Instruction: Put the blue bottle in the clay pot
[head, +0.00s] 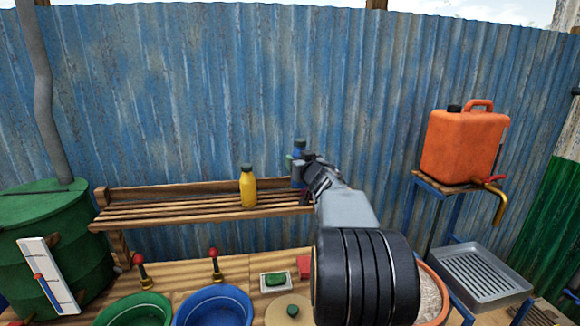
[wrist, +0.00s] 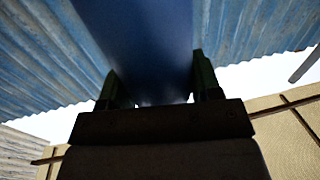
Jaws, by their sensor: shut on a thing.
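My gripper (head: 298,168) is raised at the right end of the slatted wooden shelf, shut on the blue bottle (head: 299,150). In the head view only a small part of the bottle shows, the rest hidden by the gripper. In the wrist view the bottle (wrist: 140,45) is a large dark blue shape between the two fingers (wrist: 155,85). A round vessel with an orange-brown rim, which looks like the clay pot (head: 443,283), stands at the lower right of the head view. It has pale, grainy contents, and my arm hides its left part. The gripper is well apart from it, up and to the left.
A yellow bottle (head: 248,190) stands on the slatted shelf (head: 170,200), left of my gripper. Green (head: 135,310) and blue (head: 213,305) basins sit below. An orange jerrycan (head: 463,143) with a tap stands on a rack at right, above a grey tray (head: 480,272).

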